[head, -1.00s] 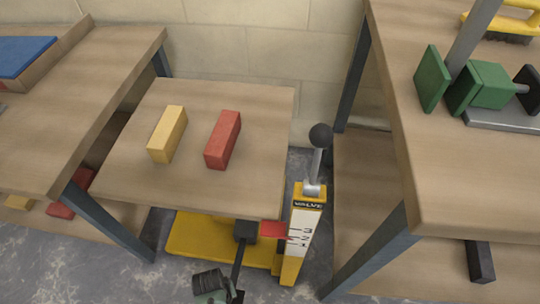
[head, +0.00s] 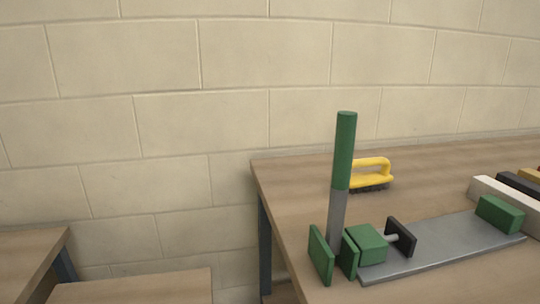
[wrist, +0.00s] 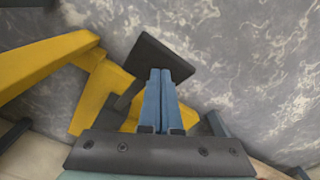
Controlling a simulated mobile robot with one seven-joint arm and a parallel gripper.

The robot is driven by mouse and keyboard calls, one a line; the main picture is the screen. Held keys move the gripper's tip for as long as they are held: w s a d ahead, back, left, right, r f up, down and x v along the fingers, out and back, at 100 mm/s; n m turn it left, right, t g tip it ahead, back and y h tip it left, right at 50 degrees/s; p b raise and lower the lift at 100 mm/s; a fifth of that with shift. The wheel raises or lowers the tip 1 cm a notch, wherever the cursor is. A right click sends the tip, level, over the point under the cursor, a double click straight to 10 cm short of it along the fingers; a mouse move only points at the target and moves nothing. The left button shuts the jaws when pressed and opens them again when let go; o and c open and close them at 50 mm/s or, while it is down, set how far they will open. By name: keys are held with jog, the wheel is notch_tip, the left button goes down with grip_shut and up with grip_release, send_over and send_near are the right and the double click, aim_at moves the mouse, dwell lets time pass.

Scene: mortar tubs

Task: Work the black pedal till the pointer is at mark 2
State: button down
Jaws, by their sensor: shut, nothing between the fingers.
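The black pedal (wrist: 150,52) shows in the wrist view as a flat dark pad over the floor, beside yellow framework (wrist: 100,90). My gripper (wrist: 160,74) is shut and empty, its two blue fingers side by side. The fingertips lie over the pedal pad in the picture; I cannot tell whether they touch it. The pointer and the numbered marks are not in either current view.
In the head view, a wooden bench (head: 300,190) carries a grey metal plate (head: 440,246) with a green clamp (head: 366,244), a green-topped lever (head: 344,150) and a yellow brush (head: 372,172). Grey floor (wrist: 265,75) surrounds the pedal.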

jog(key=shift+s+f+b, duration=0.2)
jog(key=shift+f+b, duration=1.15)
jog(key=shift+f, duration=0.45)
jog(key=r+p, duration=0.3)
jog(key=r, duration=0.1)
jog(key=shift+w+p, duration=0.2)
jog(key=shift+p, duration=0.2)
jog(key=shift+f, duration=0.15)
